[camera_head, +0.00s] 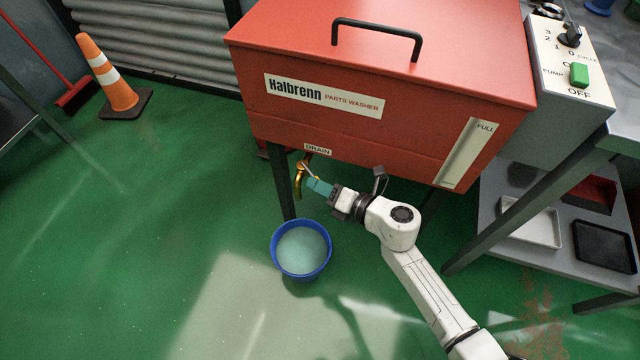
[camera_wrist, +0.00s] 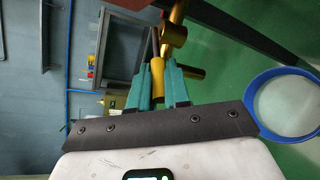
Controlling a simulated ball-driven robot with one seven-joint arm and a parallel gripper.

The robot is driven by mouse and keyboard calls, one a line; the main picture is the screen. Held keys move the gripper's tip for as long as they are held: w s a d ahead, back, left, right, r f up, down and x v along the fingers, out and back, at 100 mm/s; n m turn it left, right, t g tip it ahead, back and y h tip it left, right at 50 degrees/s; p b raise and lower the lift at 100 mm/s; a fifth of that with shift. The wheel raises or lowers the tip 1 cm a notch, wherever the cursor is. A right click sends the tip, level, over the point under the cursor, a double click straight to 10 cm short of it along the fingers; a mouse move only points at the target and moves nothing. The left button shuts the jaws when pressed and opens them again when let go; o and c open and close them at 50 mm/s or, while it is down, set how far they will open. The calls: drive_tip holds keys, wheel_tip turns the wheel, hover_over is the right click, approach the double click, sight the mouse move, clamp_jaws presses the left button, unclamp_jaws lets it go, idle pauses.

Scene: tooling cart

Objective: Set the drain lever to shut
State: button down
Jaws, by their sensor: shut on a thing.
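The brass drain tap (camera_head: 298,184) hangs under the red parts washer (camera_head: 420,70), below the label DRAIN. My gripper (camera_head: 313,185) is at the tap from its right side. In the wrist view, the teal fingers of my gripper (camera_wrist: 159,72) are on both sides of the drain lever's yellow grip (camera_wrist: 157,86) and are shut on it. The lever's thin grey rod runs up beside the brass tap body (camera_wrist: 175,32). The fingers partly hide the tap, and I cannot tell the lever's setting.
A blue bucket (camera_head: 274,262) with pale liquid stands on the green floor below the tap; it also shows in the wrist view (camera_wrist: 256,92). A dark washer leg (camera_head: 281,185) is just left of the tap. A traffic cone (camera_head: 105,72) stands far left. Open floor lies left of the bucket.

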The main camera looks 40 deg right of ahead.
drive_tip(key=shift+w+d+r, duration=0.15)
drive_tip(key=shift+w+r, duration=0.05)
drive_tip(key=shift+r, duration=0.05)
drive_tip(key=c, duration=1.4)
unclamp_jaws()
drive_tip(key=shift+f, duration=0.1)
drive_tip(key=shift+s, duration=0.1)
drive_tip(key=p+v, duration=0.1)
drive_tip(key=v, duration=0.9)
drive_tip(key=shift+s, duration=0.35)
